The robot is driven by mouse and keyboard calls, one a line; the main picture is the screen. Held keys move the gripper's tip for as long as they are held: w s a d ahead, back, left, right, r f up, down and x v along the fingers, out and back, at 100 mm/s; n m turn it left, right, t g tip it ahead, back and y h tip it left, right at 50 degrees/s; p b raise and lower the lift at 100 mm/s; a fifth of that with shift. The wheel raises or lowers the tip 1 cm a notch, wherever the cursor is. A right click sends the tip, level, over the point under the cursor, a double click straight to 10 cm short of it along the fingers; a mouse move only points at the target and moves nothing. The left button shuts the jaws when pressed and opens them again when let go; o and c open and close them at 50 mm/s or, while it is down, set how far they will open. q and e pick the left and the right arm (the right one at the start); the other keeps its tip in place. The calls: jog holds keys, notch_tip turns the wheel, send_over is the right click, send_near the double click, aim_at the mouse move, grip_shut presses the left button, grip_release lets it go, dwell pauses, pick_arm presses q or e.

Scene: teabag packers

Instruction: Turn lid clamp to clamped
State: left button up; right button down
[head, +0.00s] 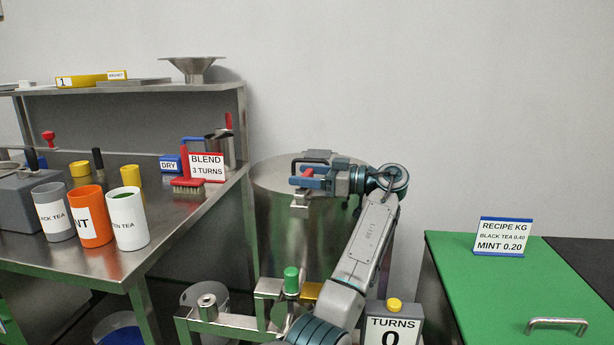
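A large steel drum (278,215) with a flat lid stands in the middle of the head view. My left gripper (299,182) is over the front part of the lid and points left. A small red piece (307,173), possibly the lid clamp's handle, shows at its blue fingers. Whether the fingers are closed on this piece cannot be made out. A dark bar handle (314,155) shows just behind the gripper. The gripper and wrist hide much of the lid and of any clamp. My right gripper is not in view.
A steel bench (90,248) at left carries cups, a brush (187,185) and a "BLEND 3 TURNS" sign (207,167). A counter reading "TURNS 0" (392,328) and a green-topped post (291,281) stand in front. A green table (470,290) at right holds a recipe sign (503,236).

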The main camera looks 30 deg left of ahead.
pick_arm(q)
jog(key=shift+o, duration=1.1)
jog(key=v, duration=1)
jog(key=shift+d, duration=0.35)
jog(key=shift+w, duration=0.1)
